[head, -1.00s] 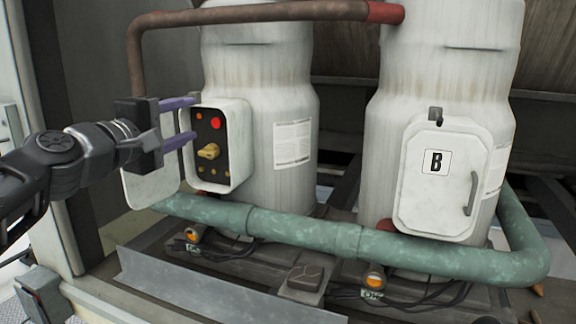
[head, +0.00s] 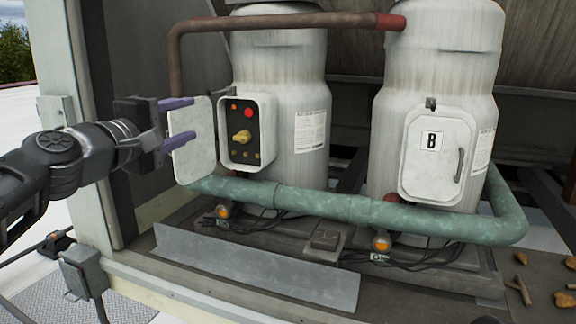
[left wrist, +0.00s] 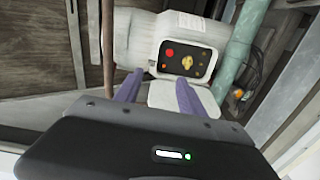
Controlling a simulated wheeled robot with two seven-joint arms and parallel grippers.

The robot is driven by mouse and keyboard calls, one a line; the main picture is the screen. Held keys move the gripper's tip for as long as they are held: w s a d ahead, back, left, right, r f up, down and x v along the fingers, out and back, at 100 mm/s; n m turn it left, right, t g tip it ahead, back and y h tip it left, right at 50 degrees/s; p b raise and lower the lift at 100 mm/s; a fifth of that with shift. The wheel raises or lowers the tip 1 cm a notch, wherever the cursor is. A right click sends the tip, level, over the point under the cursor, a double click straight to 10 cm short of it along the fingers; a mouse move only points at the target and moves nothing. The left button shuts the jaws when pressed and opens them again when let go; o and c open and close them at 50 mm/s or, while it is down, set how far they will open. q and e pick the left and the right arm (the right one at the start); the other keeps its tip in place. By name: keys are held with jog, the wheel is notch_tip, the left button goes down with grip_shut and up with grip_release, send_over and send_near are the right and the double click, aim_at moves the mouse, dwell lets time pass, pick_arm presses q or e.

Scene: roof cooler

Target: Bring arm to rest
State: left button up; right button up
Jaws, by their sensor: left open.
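My left gripper (head: 181,121) is open and empty, with purple fingers. In the head view it is at the left, in front of the open door (head: 191,148) of the control box on the left tank. I cannot tell if the fingers touch the door. The control box (head: 247,133) shows a red button and a yellow knob (head: 242,137). In the left wrist view the fingers (left wrist: 157,88) point toward the control box (left wrist: 187,59), with a gap before it. My right gripper is in neither view.
A second tank (head: 440,60) has a shut door marked B (head: 436,158). A green pipe (head: 345,209) runs low in front of both tanks, and a brown pipe (head: 280,21) runs above. A metal ledge (head: 260,268) lies in front. Rusty pieces (head: 564,299) lie at the lower right.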

pick_arm(q)
jog(key=w+a+f+m+g+y, duration=0.1)
jog(key=w+f+m+g+y, duration=0.25)
jog(key=f, duration=1.55)
jog(key=s+d+f+m+g, duration=0.1)
jog(key=d+f+m+g, duration=0.15)
jog(key=f, duration=2.35)
jog(key=s+d+f+m+g, duration=0.2)
jog(key=s+d+f, duration=0.1)
jog(key=s+f, duration=0.65)
jog(key=s+d+f+m+g, duration=0.25)
jog(key=s+f, duration=0.35)
jog(key=f, duration=0.7)
jog(key=s+d+f+g, duration=0.2)
jog(key=s+f, duration=0.3)
jog(key=s, duration=0.5)
jog(key=s+d+f+g, duration=0.2)
jog(key=s+f, duration=0.3)
jog(key=s, duration=0.5)
jog(key=shift+s+d+f+m+g+h, duration=0.25)
jog(key=shift+s+m+g+h, duration=0.15)
jog(key=shift+g, duration=0.35)
jog(key=shift+w, duration=0.1)
jog(key=shift+c, duration=0.2)
